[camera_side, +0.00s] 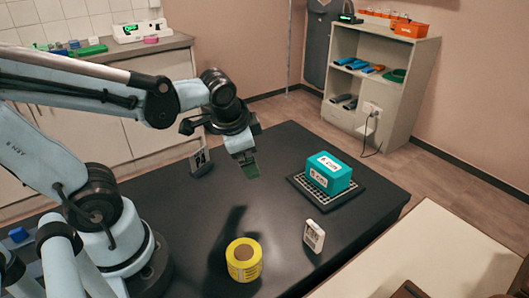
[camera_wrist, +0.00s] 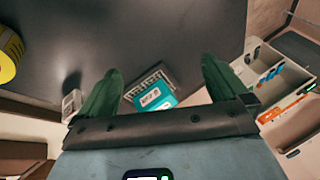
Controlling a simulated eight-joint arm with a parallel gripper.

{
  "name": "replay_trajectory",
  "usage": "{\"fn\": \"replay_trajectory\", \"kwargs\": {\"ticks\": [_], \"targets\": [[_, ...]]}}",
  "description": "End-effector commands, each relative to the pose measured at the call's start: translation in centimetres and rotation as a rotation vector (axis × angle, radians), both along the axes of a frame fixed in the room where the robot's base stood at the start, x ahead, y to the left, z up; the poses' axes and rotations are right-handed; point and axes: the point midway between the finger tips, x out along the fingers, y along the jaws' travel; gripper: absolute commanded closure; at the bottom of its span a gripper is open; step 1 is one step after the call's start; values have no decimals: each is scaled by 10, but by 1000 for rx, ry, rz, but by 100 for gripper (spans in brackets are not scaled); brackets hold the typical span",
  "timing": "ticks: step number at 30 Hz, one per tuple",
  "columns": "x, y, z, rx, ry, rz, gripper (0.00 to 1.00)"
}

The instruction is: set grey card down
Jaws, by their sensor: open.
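My gripper (camera_side: 250,168) hangs above the black table, its green fingers pointing down. In the wrist view its two green fingers (camera_wrist: 160,80) are spread apart with nothing held between them. A small dark card-like piece with white marks (camera_side: 201,162) stands upright on the table, left of the gripper in the side view. I cannot tell whether it is the grey card, and no other plainly grey card shows. A teal box with white labels (camera_side: 330,173) sits on a black grid tray (camera_side: 343,203); the box also shows between the fingers in the wrist view (camera_wrist: 152,97), farther off.
A yellow roll (camera_side: 244,260) and a small white upright device (camera_side: 314,236) stand near the table's front side. The middle of the black table (camera_side: 275,200) is clear. A shelf unit (camera_side: 398,108) and a counter (camera_side: 150,60) stand behind.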

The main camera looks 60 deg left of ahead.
Motion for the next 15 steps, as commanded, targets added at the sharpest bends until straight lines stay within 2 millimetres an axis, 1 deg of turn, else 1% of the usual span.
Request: {"fn": "replay_trajectory", "kwargs": {"ticks": [3,6,10,15], "targets": [[-4,-21,9,-181,-131,112,0],[-6,-33,15,-300,-205,188,0],[-6,-41,20,-393,-257,248,0],[-6,-44,22,-421,-271,266,0]]}}
